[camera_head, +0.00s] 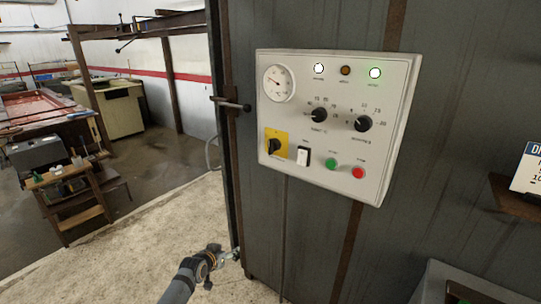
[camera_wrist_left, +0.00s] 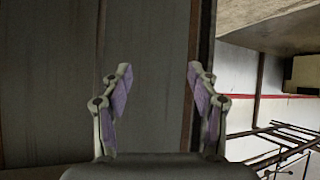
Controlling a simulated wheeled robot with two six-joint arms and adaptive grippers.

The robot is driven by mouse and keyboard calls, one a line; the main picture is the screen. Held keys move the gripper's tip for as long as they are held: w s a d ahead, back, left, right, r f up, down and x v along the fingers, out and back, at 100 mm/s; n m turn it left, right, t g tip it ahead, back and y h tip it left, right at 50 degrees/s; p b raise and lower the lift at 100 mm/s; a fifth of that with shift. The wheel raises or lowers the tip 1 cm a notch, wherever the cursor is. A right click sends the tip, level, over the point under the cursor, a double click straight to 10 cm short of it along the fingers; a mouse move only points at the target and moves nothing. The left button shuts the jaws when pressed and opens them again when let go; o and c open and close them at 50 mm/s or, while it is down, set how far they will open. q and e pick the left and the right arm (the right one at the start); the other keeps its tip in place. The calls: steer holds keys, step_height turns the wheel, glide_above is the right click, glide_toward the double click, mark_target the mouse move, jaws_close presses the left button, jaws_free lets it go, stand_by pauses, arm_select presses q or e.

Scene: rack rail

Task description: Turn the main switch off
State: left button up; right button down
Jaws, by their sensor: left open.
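A pale grey control panel (camera_head: 336,90) is mounted on the dark metal cabinet wall. At its lower left a black rotary switch (camera_head: 273,147) sits on a yellow plate, which looks like the main switch; its label is too small to read. Its handle looks tilted. My left gripper (camera_head: 232,255) is low in the head view, below and left of the panel and apart from it. In the left wrist view the two fingers (camera_wrist_left: 160,72) are spread with nothing between them; the switch is not in that view. My right gripper is not in view.
The panel also bears a gauge (camera_head: 279,83), two black knobs, a black-and-white rocker switch (camera_head: 303,156), a green button (camera_head: 331,164) and a red button (camera_head: 358,173). A door handle (camera_head: 232,104) juts out left of it. Space in front of the panel looks clear.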

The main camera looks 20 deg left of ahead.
arm_select(q)
steer(key=w+d+r+t+h+b, duration=0.15)
steer(key=w+r, duration=0.35)
steer(key=r, duration=0.8)
steer(key=m+t+h+b, duration=0.1)
steer(key=m+t+h, duration=0.2)
steer(key=t, duration=0.1)
glide_toward(269, 144)
steer(key=w+a+f, duration=0.2)
steer(key=a+f, duration=0.3)
steer(key=f, duration=0.5)
steer(key=s+d+r+m+h, duration=0.2)
steer(key=d+r, duration=0.2)
steer(key=r, duration=0.6)
steer(key=p+x, duration=0.2)
steer(key=x, duration=0.7)
steer(key=shift+f, duration=0.2)
steer(key=shift+w+d+f, duration=0.1)
steer(key=shift+w, duration=0.45)
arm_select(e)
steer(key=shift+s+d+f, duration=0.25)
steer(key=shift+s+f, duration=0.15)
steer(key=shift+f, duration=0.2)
arm_select(q)
steer(key=shift+c, duration=0.3)
steer(key=c, duration=1.1)
